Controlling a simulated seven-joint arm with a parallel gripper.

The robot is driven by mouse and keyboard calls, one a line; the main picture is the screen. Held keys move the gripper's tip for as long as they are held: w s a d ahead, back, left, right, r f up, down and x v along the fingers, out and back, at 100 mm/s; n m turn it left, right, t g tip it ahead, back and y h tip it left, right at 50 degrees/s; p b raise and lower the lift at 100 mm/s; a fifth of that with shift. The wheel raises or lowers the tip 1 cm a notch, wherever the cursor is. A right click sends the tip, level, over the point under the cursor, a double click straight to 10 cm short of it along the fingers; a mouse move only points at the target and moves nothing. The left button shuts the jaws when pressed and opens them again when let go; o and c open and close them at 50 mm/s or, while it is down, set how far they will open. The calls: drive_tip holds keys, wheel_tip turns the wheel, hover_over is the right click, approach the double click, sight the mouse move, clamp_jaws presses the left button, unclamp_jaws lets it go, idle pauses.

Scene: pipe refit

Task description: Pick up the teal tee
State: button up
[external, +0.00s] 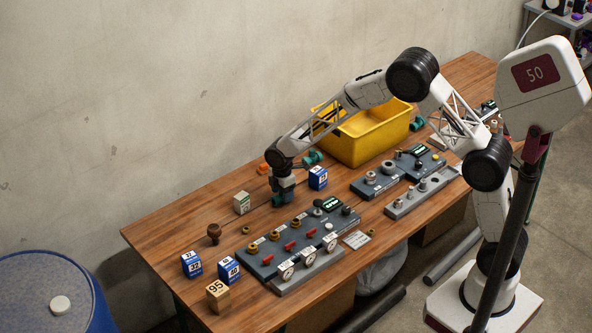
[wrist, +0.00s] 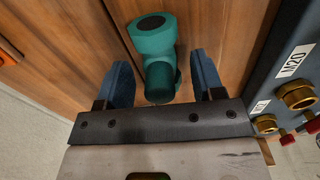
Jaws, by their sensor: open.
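The teal tee (wrist: 154,42) lies on the wooden table in the wrist view, with a dark round opening in its wide upper part and a narrower branch toward me. My gripper (wrist: 162,72) is open, with one blue finger on each side of the tee's branch. Gaps show between the branch and both fingers. In the external view my gripper (external: 284,192) is low over the table behind the grey valve panel, and a bit of the teal tee (external: 277,200) shows under it; most of it is hidden there.
The grey panel with brass fittings (wrist: 298,97) stands close to my right finger in the wrist view. A blue box (external: 318,178) and another teal fitting (external: 313,157) are near my gripper. A yellow bin (external: 375,140) stands behind. A pale green box (external: 241,202) stands left.

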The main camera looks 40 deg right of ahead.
drive_tip(key=shift+f, duration=0.8)
drive_tip(key=c, duration=1)
drive_tip(key=shift+r, duration=0.1)
drive_tip(key=shift+r, duration=4.95)
